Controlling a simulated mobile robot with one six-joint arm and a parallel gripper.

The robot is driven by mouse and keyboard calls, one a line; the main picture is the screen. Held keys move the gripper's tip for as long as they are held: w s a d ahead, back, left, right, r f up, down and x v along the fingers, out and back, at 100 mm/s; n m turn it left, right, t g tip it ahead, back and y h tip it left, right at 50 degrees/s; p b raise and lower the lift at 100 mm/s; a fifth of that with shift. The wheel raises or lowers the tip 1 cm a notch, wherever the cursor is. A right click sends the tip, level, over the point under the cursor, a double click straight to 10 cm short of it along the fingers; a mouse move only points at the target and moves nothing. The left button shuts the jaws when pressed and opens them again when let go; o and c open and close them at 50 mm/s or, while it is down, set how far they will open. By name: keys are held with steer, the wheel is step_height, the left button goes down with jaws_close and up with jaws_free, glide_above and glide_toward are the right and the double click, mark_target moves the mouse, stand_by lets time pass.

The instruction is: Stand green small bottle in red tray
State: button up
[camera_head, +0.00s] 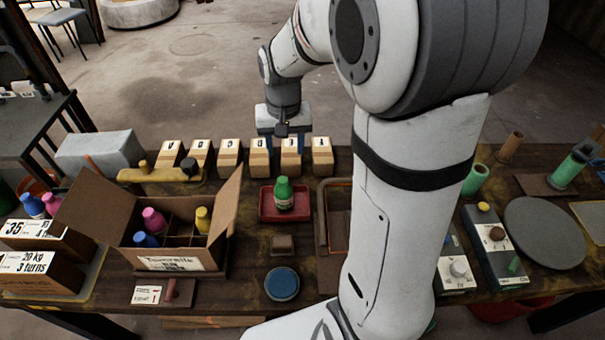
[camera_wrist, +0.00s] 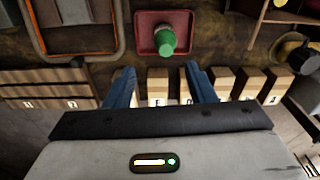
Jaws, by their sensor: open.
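The green small bottle (camera_head: 284,193) stands upright in the red tray (camera_head: 267,212), on the bench's middle. In the wrist view the green bottle (camera_wrist: 165,38) is seen from above and behind, inside the red tray (camera_wrist: 147,20).
A divided cardboard box (camera_head: 168,262) with bottles is at the left. A blue round disc (camera_head: 282,284) and a small brown block (camera_head: 283,244) lie in front of the tray. An orange-edged frame (camera_head: 322,222) is at its right.

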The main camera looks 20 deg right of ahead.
steer(key=s+r+n+t, duration=0.1)
steer(key=s+r, duration=0.1)
steer(key=s, duration=0.6)
steer(key=s+r+n+t, duration=0.1)
steer(key=s+r, duration=0.2)
steer(key=s, duration=0.5)
steer(key=shift+s+r+n, duration=0.15)
steer(key=shift+s+n, duration=0.25)
steer(key=shift+a, duration=0.1)
steer(key=shift+c, duration=1.5)
